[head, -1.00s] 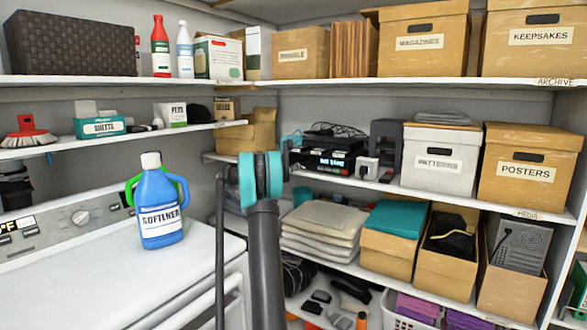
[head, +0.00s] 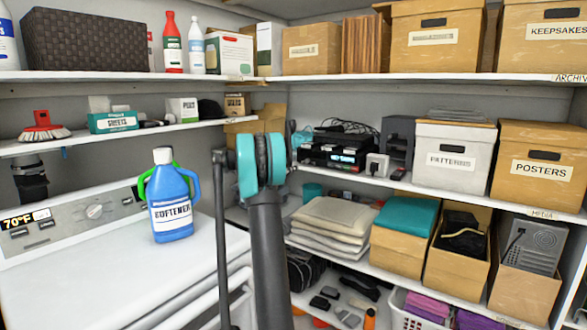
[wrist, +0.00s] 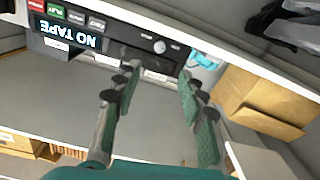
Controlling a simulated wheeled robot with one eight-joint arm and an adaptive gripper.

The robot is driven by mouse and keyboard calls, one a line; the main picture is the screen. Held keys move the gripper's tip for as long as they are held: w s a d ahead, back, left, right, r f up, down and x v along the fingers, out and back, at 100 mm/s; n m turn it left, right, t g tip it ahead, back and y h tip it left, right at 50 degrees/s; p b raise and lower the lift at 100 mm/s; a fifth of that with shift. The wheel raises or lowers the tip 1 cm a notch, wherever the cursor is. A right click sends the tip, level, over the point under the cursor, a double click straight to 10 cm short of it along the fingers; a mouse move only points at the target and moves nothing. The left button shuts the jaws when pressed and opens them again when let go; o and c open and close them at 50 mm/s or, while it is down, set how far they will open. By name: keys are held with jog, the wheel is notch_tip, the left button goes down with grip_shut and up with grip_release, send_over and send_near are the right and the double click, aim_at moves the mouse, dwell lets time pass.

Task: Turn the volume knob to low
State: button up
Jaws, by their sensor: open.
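The black tape player (head: 334,154) stands on the middle shelf, with a lit front. In the wrist view the player (wrist: 118,38) appears upside down, its display reading NO TAPE. A round silver knob (wrist: 160,46) shows on its front, beside small buttons. I cannot read its setting. My gripper (wrist: 158,76) is open and empty. Its two dark green fingers point toward the player's front, and the knob appears between and beyond the fingertips, with no contact visible. In the head view my own arm hides the gripper.
A white adapter (head: 377,166) stands right of the player. A light-blue item (wrist: 205,62) and a cardboard box (wrist: 265,100) are close to the right finger in the wrist view. A softener bottle (head: 172,205) stands on the washer (head: 100,285).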

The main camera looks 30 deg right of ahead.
jog(key=v, duration=0.5)
send_near(306, 161)
jog(key=x, duration=0.8)
jog(key=shift+f, duration=0.1)
jog(key=shift+c, duration=0.6)
grip_shut()
